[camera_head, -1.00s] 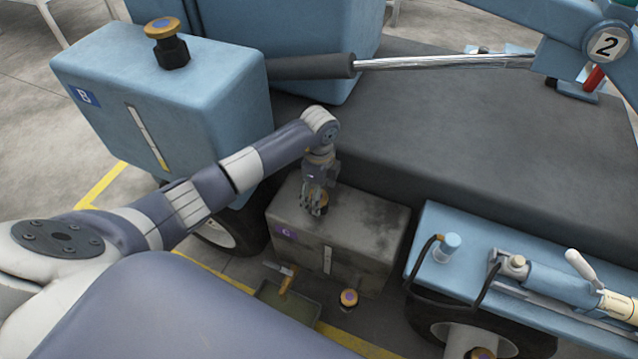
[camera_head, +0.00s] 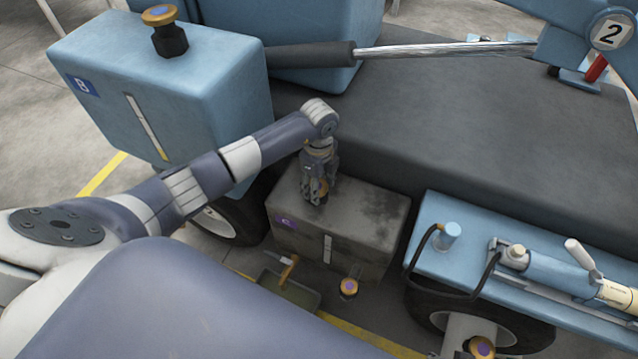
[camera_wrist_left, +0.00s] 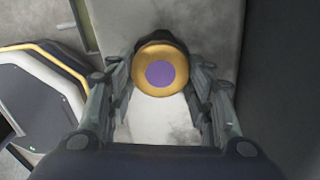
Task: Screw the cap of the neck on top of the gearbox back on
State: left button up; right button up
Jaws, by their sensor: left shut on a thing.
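The gearbox (camera_head: 365,222) is a worn grey box with a purple label, standing low in the middle of the head view. My left gripper (camera_head: 317,198) points down over its top, and is shut on the cap. In the left wrist view the cap (camera_wrist_left: 158,72) is a gold disc with a purple centre, between the fingers of my left gripper (camera_wrist_left: 160,98). A dark rim shows behind the cap. The neck is mostly hidden, and I cannot tell how far the cap sits down on it. My right gripper is not in view.
A blue tank (camera_head: 200,85) with its own gold cap (camera_head: 160,15) stands behind and left. A drain tray (camera_head: 290,292) and another gold-and-purple cap (camera_head: 349,287) are in front of the gearbox. A blue bench with a pump (camera_head: 545,275) is at the right.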

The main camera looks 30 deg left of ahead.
pick_arm(q)
jog(key=shift+m, duration=1.2)
jog(key=shift+s+m, duration=0.1)
jog(key=shift+m, duration=0.2)
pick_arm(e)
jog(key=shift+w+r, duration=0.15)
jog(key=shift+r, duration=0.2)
pick_arm(q)
jog(key=shift+m, duration=1.3)
jog(key=o, duration=1.2)
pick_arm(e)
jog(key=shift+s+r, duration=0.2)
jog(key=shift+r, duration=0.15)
pick_arm(q)
jog(key=shift+o, duration=1.5)
